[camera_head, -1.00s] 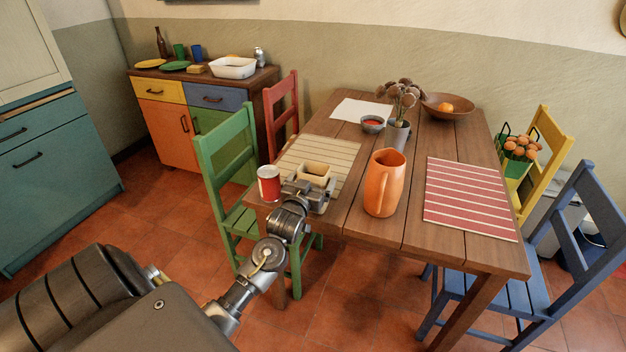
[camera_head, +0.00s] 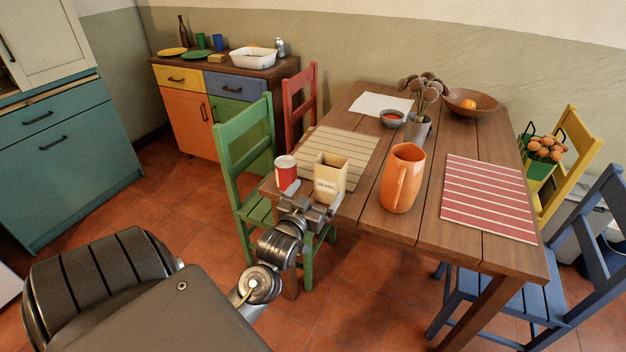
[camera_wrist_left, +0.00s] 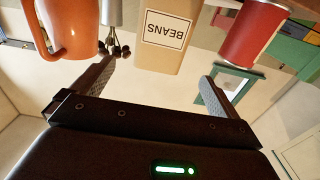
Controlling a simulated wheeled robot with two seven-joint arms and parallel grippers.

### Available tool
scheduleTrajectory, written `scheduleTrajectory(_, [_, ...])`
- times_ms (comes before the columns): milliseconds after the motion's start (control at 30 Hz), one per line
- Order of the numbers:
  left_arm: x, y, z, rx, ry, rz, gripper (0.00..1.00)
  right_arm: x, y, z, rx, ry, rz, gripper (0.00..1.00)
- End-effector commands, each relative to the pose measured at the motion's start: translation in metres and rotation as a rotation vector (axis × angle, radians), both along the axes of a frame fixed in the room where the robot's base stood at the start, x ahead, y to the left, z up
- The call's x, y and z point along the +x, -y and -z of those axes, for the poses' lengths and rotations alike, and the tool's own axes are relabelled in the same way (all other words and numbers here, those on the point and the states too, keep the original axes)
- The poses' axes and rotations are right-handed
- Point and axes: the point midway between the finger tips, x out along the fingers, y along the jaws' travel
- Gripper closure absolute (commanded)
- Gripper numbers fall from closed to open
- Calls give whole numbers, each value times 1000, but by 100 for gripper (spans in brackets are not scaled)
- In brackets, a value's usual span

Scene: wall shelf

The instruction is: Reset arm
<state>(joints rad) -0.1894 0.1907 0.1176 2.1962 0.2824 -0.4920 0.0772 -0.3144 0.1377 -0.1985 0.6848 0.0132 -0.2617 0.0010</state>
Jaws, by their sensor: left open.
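My left gripper (camera_head: 311,196) is open and empty at the near left edge of the wooden table (camera_head: 362,225). A tan box labelled BEANS (camera_head: 330,178) stands upright on the table just beyond the fingertips. In the left wrist view the picture is upside down; the box (camera_wrist_left: 168,32) shows ahead between the two spread fingers, apart from them. A red can (camera_head: 286,172) stands left of the box, and it also shows in the left wrist view (camera_wrist_left: 254,36). An orange pitcher (camera_head: 402,180) stands to the right. My right gripper is not in view.
Striped placemats (camera_head: 337,150) and (camera_head: 488,196), a flower vase (camera_head: 418,130), a small bowl (camera_head: 392,119) and a fruit bowl (camera_head: 472,103) are on the table. A green chair (camera_head: 246,160) stands close left of my gripper. Floor at left is open.

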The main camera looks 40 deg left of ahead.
Motion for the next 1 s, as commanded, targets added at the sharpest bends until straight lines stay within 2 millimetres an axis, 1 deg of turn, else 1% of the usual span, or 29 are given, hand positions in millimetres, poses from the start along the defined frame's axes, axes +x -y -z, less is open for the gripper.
scheduleTrajectory(33, [-5, 1, 1, -1, -1, 0, 1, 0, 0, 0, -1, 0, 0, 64])
scheduleTrajectory(100, [-9, 3, 0, -1, 0, 0, 1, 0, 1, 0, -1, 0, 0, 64])
scheduleTrajectory(200, [-11, 4, 0, -1, 0, -1, 1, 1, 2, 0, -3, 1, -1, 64])
scheduleTrajectory(733, [-11, 4, -1, 0, 0, -1, 1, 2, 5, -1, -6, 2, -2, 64])
scheduleTrajectory(833, [-11, 4, -10, 0, 1, -1, 1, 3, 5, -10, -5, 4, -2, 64])
scheduleTrajectory(900, [-11, 4, -25, 0, 1, -1, 1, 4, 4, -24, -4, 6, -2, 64])
scheduleTrajectory(967, [-11, 4, -34, 0, 1, -1, 1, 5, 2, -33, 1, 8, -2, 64])
scheduleTrajectory(1000, [-11, 4, -43, 0, 1, -1, 1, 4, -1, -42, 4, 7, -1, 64])
